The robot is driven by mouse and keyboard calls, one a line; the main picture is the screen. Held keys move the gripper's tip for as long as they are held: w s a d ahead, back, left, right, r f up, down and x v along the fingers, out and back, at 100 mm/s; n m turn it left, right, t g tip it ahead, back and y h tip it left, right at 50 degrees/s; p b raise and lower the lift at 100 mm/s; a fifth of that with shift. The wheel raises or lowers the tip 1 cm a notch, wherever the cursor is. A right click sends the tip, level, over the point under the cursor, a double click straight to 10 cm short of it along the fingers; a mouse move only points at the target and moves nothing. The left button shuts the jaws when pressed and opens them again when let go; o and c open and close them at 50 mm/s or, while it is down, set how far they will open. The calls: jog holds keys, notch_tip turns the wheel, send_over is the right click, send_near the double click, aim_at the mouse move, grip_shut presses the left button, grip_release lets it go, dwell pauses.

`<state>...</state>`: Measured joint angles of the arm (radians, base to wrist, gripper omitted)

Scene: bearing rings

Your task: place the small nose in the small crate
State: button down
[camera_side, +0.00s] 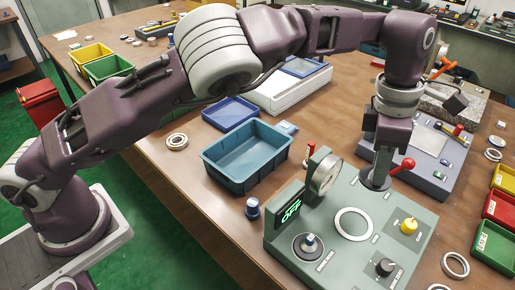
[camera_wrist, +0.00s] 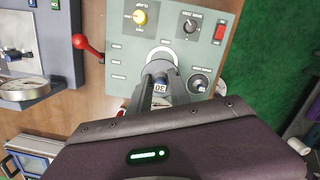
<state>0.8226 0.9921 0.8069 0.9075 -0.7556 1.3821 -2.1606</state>
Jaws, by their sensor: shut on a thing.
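In the side view my gripper (camera_side: 376,180) is above the panel's far edge, and the held piece is hard to make out. A teal crate (camera_side: 226,179) and a smaller, shallow blue crate (camera_side: 207,114) stand empty to the left. A blue nose-like piece (camera_side: 252,208) stands on the table, and another (camera_side: 309,243) sits in the panel's round socket.
The green panel (camera_side: 340,262) carries a round gauge (camera_side: 325,173), a white ring (camera_side: 353,223) and knobs. A red-ball lever (camera_side: 405,165) stands beside my gripper. A grey panel (camera_side: 433,160) lies behind.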

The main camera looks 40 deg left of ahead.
jog(key=r, duration=0.5)
jog(key=shift+w+a, duration=0.15)
jog(key=shift+a, duration=0.1)
jog(key=w+a+n, duration=0.4)
jog(key=a+n, duration=0.3)
jog(key=a, duration=0.7)
jog(key=n+y, duration=0.2)
jog(key=n, duration=0.9)
send_over(249, 161)
jog(key=shift+t, duration=0.3)
jog(key=f, duration=2.5)
jog(key=shift+s+f, duration=0.15)
jog(key=shift+s, duration=0.15)
jog(key=c, duration=1.6)
grip_release()
jog(key=shift+f, duration=0.15)
jog(key=shift+c, duration=0.2)
jog(key=o, duration=0.4)
jog(key=shift+o, duration=0.2)
